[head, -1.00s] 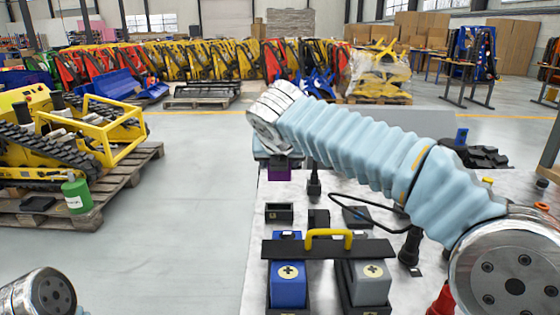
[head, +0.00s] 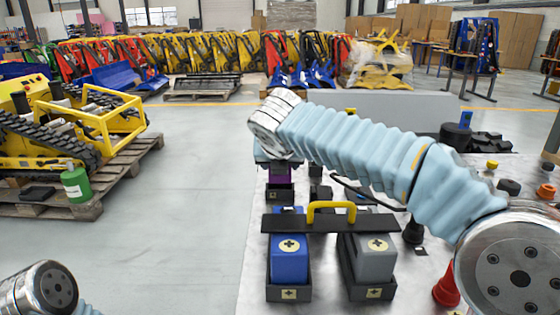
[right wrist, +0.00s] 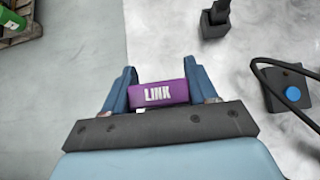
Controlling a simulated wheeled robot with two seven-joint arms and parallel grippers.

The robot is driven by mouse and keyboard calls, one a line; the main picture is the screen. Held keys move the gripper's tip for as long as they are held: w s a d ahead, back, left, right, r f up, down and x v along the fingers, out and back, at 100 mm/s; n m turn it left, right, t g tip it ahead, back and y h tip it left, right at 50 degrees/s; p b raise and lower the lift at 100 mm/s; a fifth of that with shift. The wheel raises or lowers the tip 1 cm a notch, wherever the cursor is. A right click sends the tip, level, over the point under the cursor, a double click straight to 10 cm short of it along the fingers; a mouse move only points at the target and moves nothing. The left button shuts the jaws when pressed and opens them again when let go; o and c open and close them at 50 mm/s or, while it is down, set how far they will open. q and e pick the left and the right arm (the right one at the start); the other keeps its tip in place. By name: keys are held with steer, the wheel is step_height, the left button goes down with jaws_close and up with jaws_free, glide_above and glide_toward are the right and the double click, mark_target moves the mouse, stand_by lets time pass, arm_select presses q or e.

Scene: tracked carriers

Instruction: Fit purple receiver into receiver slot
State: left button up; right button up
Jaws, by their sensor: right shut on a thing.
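The purple receiver (right wrist: 160,94), lettered LINK, is held between the two blue fingers of my right gripper (right wrist: 159,80) in the right wrist view. In the head view the purple receiver (head: 280,173) shows under my right wrist, directly above a small black open-topped holder (head: 279,195), which appears to be the receiver slot. Its lower edge meets the holder's top edge in the picture; I cannot tell whether it has entered. The slot is not visible in the right wrist view. My left gripper is out of view.
A black carrier plate with a yellow handle (head: 331,207) spans a blue block (head: 289,258) and a grey block (head: 370,256) in front of the holder. A black box with a blue button (right wrist: 292,82) and a cable lies to the right. Open floor is left.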

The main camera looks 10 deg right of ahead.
mark_target(280, 176)
stand_by(0.3)
steer(key=shift+p, duration=0.35)
steer(key=shift+r, duration=0.1)
stand_by(0.4)
steer(key=shift+p, duration=0.35)
stand_by(0.4)
steer(key=shift+p, duration=0.35)
steer(key=shift+f+b, duration=0.85)
steer(key=shift+f, duration=0.9)
steer(key=o, duration=1.2)
steer(key=shift+c, duration=0.2)
steer(key=shift+f, duration=0.1)
